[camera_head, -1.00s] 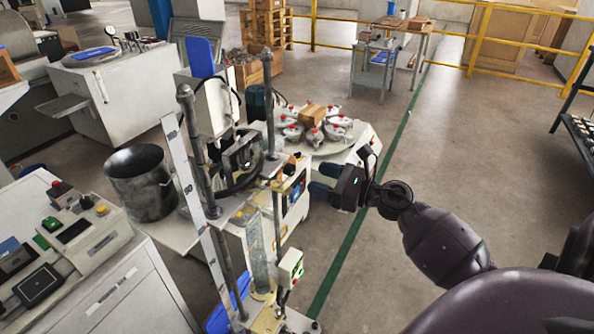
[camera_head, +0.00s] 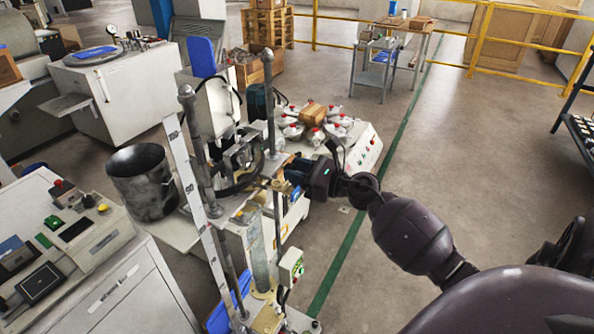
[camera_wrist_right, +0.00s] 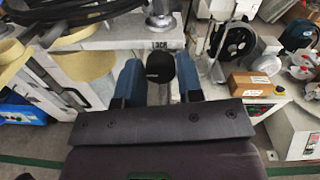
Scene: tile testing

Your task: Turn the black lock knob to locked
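The black lock knob (camera_wrist_right: 160,67) shows in the right wrist view, round-ended on a metal stem, just below a "LOCK" label (camera_wrist_right: 167,46) on a pale machine part. The two blue fingers of my right gripper (camera_wrist_right: 159,80) stand either side of the knob, spread apart. I cannot tell whether either finger touches it. In the head view my right gripper (camera_head: 291,172) reaches in from the right against the upright test machine (camera_head: 255,225). The knob cannot be made out there, beside the gripper. My left gripper is not in view.
Metal columns (camera_head: 268,95) of the machine rise just left of my right gripper. Behind is a white table with several round silver pieces (camera_head: 290,130) and a cardboard box (camera_head: 313,114). A metal bucket (camera_head: 142,185) stands at left. The floor at right is clear.

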